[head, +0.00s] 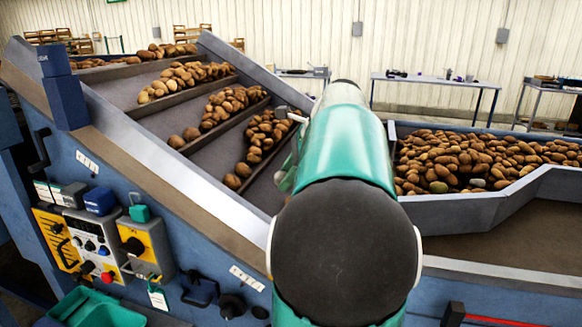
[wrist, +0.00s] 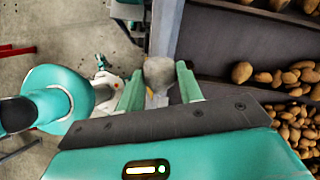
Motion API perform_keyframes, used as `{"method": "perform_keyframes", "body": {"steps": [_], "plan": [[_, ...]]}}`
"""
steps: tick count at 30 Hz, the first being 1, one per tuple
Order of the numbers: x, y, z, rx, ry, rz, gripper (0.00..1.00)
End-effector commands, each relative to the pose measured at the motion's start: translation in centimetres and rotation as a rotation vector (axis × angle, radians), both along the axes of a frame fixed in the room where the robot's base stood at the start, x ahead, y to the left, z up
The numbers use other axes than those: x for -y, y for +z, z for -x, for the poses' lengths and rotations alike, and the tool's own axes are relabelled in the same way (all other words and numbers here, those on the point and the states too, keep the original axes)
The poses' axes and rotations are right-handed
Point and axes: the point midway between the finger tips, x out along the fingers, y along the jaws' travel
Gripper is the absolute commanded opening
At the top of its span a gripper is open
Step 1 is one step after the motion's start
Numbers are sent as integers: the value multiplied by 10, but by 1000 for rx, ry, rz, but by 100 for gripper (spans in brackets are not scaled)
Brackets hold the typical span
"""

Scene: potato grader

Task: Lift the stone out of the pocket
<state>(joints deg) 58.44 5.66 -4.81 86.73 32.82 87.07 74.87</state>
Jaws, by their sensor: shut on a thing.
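The stone (wrist: 158,72) is a rounded grey lump in the wrist view. It sits between the two pale green fingers of my gripper (wrist: 159,86), which is shut on it. In that view the stone overlaps the rim of the grader's side wall, left of the dark belt. I cannot tell its exact height over the rim. In the head view my arm hides most of my gripper, and I cannot make out the stone. The sloping belt (head: 142,90) has pockets between cross bars, with rows of brown potatoes (head: 232,103) in them.
A grey-walled bin (head: 477,210) full of potatoes (head: 462,160) stands at the right. Tables (head: 432,82) stand behind. Open floor (wrist: 60,30) shows left of the grader in the wrist view.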

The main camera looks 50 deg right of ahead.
Motion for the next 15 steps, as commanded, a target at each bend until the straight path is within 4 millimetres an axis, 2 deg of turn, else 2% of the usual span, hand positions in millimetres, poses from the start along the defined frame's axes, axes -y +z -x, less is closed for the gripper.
{"method": "perform_keyframes", "body": {"steps": [15], "plan": [[-65,1,30,1,0,2,8]]}}
